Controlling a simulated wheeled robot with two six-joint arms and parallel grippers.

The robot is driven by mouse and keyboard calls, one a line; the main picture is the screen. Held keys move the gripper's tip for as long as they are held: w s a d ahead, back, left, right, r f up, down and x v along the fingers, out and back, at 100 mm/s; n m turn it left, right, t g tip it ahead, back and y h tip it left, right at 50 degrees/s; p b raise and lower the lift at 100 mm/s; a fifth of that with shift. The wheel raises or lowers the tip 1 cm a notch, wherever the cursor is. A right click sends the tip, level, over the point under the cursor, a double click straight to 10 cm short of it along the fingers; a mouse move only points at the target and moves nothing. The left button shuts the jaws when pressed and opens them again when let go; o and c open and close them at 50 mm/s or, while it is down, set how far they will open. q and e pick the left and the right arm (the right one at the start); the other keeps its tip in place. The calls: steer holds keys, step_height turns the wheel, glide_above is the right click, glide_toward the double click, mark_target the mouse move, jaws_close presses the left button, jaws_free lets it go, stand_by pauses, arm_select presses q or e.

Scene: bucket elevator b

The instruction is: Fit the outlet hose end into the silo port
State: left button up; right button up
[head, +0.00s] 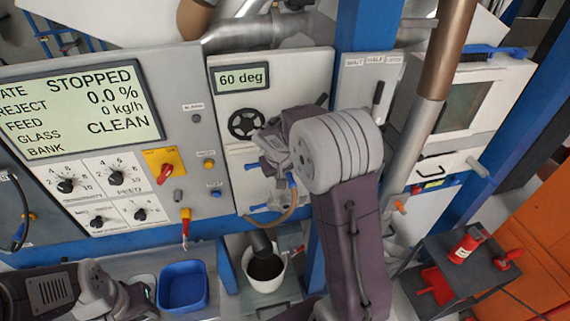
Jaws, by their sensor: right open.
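My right arm reaches up in the middle, and my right gripper (266,154) is open in front of the white panel, below a black handwheel (246,123). Its wrist hides part of the panel, and I see nothing clearly held. A tan hose (287,214) curves below it, beside blue-handled fittings (259,207). A dark hose or spout (261,243) points down into a white bucket (265,283). A brown pipe (447,50) meets a grey pipe at upper right. I cannot tell which is the outlet hose end or the silo port. My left gripper (143,297) is low at left, its jaws unclear.
A control panel reading STOPPED (80,105) fills the left. A blue bin (182,287) stands below it. A dark stand (465,275) at lower right carries a red bottle (467,245) and red tools. A blue post (365,25) rises behind my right arm.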

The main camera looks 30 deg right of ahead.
steer(key=shift+d+f, duration=0.3)
steer(key=shift+f, duration=0.2)
steer(key=shift+d+f, duration=0.1)
steer(key=shift+f, duration=0.2)
steer(key=shift+w, duration=0.1)
steer(key=c, duration=0.4)
jaws_close()
arm_select(q)
steer(key=shift+s+r, duration=0.25)
steer(key=shift+r, duration=0.05)
steer(key=shift+w+d+f, duration=0.1)
steer(key=shift+w+f, duration=0.05)
steer(key=shift+f, duration=0.15)
steer(key=shift+f+b, duration=0.15)
steer(key=shift+b, duration=0.25)
arm_select(e)
steer(key=shift+s, duration=0.55)
